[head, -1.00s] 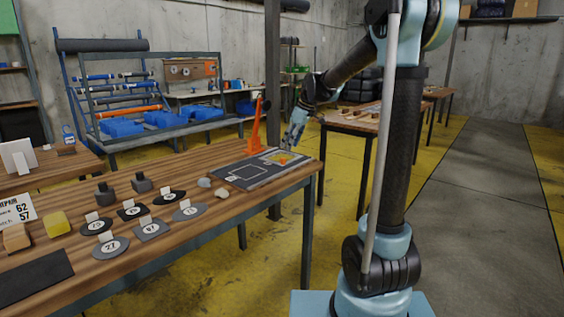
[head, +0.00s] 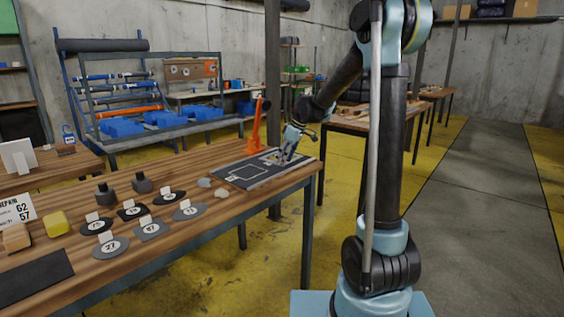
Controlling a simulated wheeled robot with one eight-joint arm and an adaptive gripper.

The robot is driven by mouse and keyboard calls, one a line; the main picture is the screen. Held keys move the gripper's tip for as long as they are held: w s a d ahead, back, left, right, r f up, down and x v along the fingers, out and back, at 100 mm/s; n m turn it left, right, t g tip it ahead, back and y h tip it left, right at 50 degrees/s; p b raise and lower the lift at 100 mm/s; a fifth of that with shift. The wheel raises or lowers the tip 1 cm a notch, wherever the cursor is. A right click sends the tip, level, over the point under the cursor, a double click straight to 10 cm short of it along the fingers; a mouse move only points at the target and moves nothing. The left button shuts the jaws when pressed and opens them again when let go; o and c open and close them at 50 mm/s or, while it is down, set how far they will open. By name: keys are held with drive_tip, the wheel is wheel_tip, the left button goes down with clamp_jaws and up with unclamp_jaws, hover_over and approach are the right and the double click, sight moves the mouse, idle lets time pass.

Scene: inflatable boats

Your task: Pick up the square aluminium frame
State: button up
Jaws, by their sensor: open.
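A dark mat (head: 232,173) lies near the far right end of the wooden table. A pale square outline (head: 247,173) shows on its left half; I cannot tell whether it is printed or a thin frame. My gripper (head: 283,157) points down over the right half of the mat, with its fingers apart. Small pale edges show around and below the fingertips, too small and too covered to tell whether they are the square aluminium frame. I see nothing held, and I cannot tell whether the fingertips touch anything.
An orange upright tool (head: 257,127) stands just behind the mat, close left of my gripper. Two pale lumps (head: 205,182) lie left of the mat. Several dark numbered discs (head: 150,229) and a yellow block (head: 57,224) are further left. Another table (head: 345,123) stands behind my arm.

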clamp_jaws()
